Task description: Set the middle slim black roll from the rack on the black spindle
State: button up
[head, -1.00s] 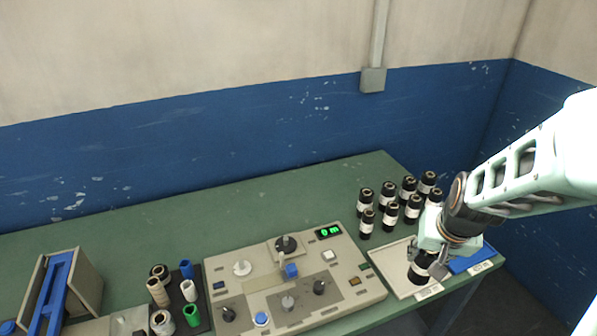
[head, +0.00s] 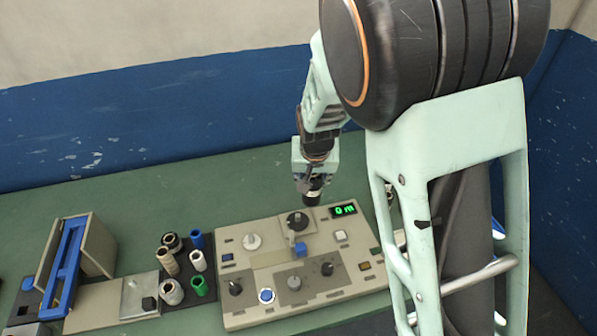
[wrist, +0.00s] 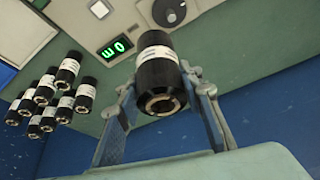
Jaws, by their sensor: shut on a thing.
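My gripper (head: 312,184) is shut on a black roll (head: 313,197) with a white label band. In the wrist view the roll (wrist: 157,68) sits between the two fingers, its hollow end facing the camera. The gripper holds it above the back edge of the control panel, close behind and right of the black spindle (head: 297,219). In the wrist view the spindle (wrist: 172,12) shows beyond the roll, apart from it. Several other black labelled rolls (wrist: 45,90) stand together on the table. My arm hides most of them in the head view.
The panel (head: 265,262) carries a white spindle (head: 252,241), a blue lever (head: 300,250), several knobs and a green display (head: 344,210). A dark holder with coloured rolls (head: 198,260) stands to its left. The green table behind the panel (head: 230,195) is clear.

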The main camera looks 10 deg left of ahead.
jog(key=shift+a+f+b, duration=0.6)
jog(key=shift+f, duration=0.3)
jog(key=shift+a+f+b, duration=0.55)
jog(key=shift+a+f, duration=0.1)
jog(key=shift+f, duration=0.3)
jog(key=shift+a+f+b, duration=0.6)
jog(key=shift+f, duration=0.3)
jog(key=shift+s+f, duration=0.1)
jog(key=shift+f, duration=0.1)
jog(key=shift+f+b, duration=0.2)
jog(key=shift+b, duration=0.15)
jog(key=shift+f, duration=0.15)
jog(key=shift+f+b, duration=0.45)
jog(key=shift+b, duration=0.05)
jog(key=shift+f, duration=0.2)
jog(key=shift+f+b, duration=0.8)
